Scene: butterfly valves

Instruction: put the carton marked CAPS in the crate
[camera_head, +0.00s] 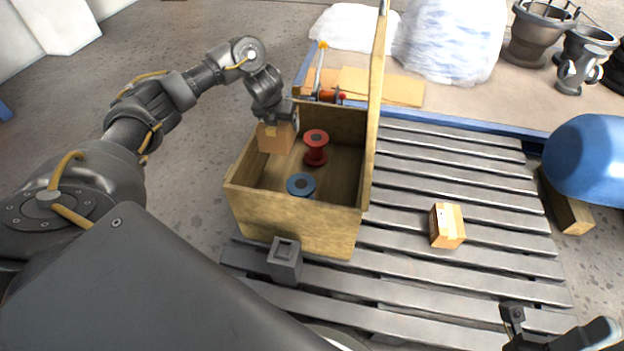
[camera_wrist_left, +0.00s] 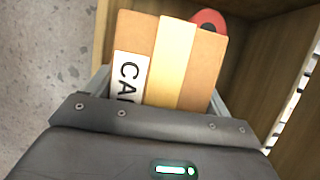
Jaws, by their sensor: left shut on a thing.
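The wooden crate (camera_head: 290,228) stands on the slatted pallet with its lid upright on the right side. My left gripper (camera_head: 277,124) is shut on a brown carton (camera_head: 274,140), held at the crate's left back, by the rim; whether it touches the crate I cannot tell. In the left wrist view the carton (camera_wrist_left: 205,70) has a tan tape strip and a white label reading "CA", the rest hidden by the gripper. The crate's inner wall (camera_wrist_left: 270,60) is behind it. My right gripper (camera_head: 550,335) is partly in view at the bottom right, its jaws unclear.
Inside the crate are a red spool (camera_head: 316,147) and a blue spool (camera_head: 300,185). Another carton (camera_head: 446,226) sits on the pallet (camera_head: 480,190) to the right. A grey block (camera_head: 285,260) stands before the crate. A blue tank (camera_head: 590,160) is at the far right.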

